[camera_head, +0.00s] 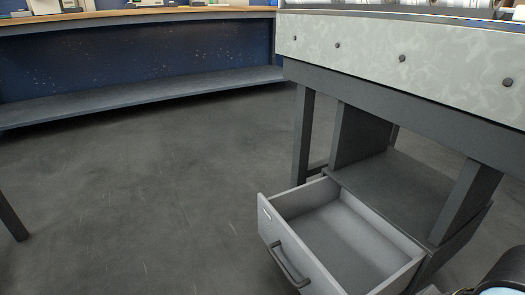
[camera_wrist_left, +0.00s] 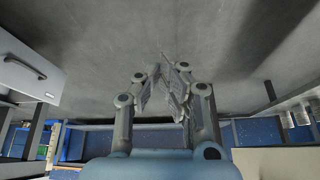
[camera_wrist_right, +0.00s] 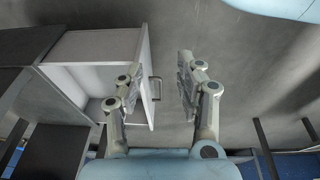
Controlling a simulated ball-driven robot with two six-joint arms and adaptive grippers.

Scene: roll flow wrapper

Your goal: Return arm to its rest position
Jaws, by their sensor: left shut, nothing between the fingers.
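My left gripper (camera_wrist_left: 167,78) shows only in the left wrist view. Its fingers are together and empty over bare grey floor. My right gripper (camera_wrist_right: 160,75) is open and empty in the right wrist view. A grey drawer (camera_head: 300,252) stands pulled out and empty at the lower right of the head view, and it also shows in the right wrist view (camera_wrist_right: 95,48). Its handle (camera_wrist_right: 155,89) appears between the right fingers in the picture, apparently beyond them. The left wrist view shows a pale panel with a handle (camera_wrist_left: 26,68) at the upper left. Neither gripper appears in the head view.
A table with a pale patterned front (camera_head: 370,55) stands above the drawer on dark legs (camera_head: 303,135). A long blue-fronted counter (camera_head: 140,55) with a low grey shelf (camera_head: 140,95) runs along the back. The concrete floor (camera_head: 140,190) between is mostly clear. A dark leg (camera_head: 10,215) stands at left.

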